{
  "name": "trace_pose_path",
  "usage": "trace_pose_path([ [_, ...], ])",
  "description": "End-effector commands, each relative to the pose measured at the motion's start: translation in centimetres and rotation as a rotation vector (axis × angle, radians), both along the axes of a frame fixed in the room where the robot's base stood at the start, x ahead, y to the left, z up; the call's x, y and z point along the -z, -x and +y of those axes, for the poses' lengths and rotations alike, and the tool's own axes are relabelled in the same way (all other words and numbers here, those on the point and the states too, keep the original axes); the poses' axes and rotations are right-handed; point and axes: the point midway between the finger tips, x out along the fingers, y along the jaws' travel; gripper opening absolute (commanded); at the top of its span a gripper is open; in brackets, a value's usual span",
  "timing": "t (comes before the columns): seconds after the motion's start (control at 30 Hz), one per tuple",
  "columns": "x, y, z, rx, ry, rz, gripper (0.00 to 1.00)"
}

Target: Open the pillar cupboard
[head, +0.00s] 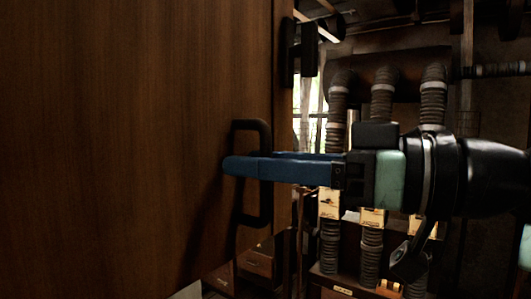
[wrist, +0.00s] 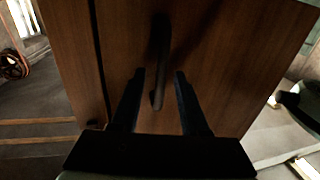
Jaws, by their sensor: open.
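The pillar cupboard's brown wooden door (head: 110,150) fills the left half of the head view; it also fills the middle of the wrist view (wrist: 225,65). A dark bar handle (head: 265,212) stands upright near the door's right edge. My gripper (head: 232,166) has blue fingers that reach from the right across the handle's middle in the head view. In the wrist view my gripper (wrist: 160,75) is open, its two dark fingers apart. I cannot tell whether they touch the handle.
Several ribbed hoses (head: 382,95) and boxes stand behind my arm on the right. A drawer unit (head: 258,262) sits low beyond the door's edge. A red handwheel (wrist: 14,65) shows at the far left of the wrist view. Floor is visible left of the cupboard there.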

Motion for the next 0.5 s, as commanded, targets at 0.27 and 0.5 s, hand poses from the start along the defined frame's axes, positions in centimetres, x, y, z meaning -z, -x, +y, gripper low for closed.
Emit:
trace_pose_path([
  [0.27, 0.02, 0.0, -0.01, 0.0, 0.0, 0.0, 0.25],
  [0.5, 0.0, 0.01, -0.03, 0.0, 0.0, 0.0, 0.0],
])
